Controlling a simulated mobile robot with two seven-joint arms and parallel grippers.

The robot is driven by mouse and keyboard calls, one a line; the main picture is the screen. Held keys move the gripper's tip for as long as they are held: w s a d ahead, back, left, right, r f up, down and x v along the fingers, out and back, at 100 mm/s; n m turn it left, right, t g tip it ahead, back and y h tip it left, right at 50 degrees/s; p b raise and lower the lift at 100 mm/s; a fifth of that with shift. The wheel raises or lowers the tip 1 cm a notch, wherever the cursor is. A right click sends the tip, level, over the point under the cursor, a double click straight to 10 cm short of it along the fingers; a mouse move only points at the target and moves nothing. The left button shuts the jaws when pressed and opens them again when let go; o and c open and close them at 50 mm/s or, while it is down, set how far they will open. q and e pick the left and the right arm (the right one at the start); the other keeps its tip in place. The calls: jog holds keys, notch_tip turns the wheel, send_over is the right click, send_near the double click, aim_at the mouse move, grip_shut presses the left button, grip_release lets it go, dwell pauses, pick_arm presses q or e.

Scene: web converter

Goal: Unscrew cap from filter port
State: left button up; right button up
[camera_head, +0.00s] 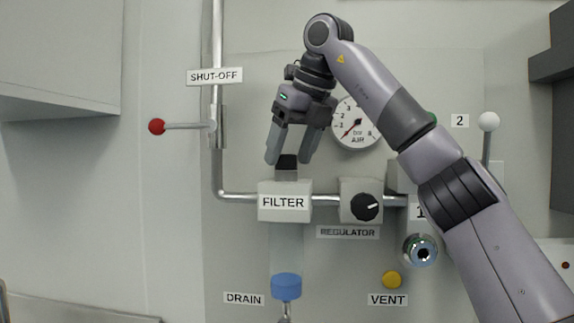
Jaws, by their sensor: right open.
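The filter block (284,215) is a light box on the wall panel, labelled FILTER. On its top is a short grey port (286,175) with a black cap (287,161) on it. My right gripper (289,157) points down from above, open, with one fingertip to the left of the cap and one to the right. Gaps show between the fingers and the cap, but I cannot tell their depth relative to it. My left gripper is not in view.
A pressure gauge (347,130) sits right of my gripper, partly hidden by my arm. A regulator with a black knob (366,207) is right of the filter. A red-ended shut-off lever (157,127) sticks out left. A blue drain part (286,286) is below.

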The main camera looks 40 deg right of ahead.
jog(key=shift+c, duration=0.3)
grip_shut()
jog(key=shift+d+r+n+y+p, duration=0.15)
jog(key=shift+n+y+p, duration=0.25)
jog(key=shift+n+p, duration=0.3)
jog(key=shift+n+y, duration=0.3)
jog(key=shift+n, duration=0.2)
jog(key=shift+d+f+n, duration=0.1)
jog(key=shift+f+n, duration=0.1)
jog(key=shift+n, duration=0.3)
jog(key=shift+n+y, duration=0.4)
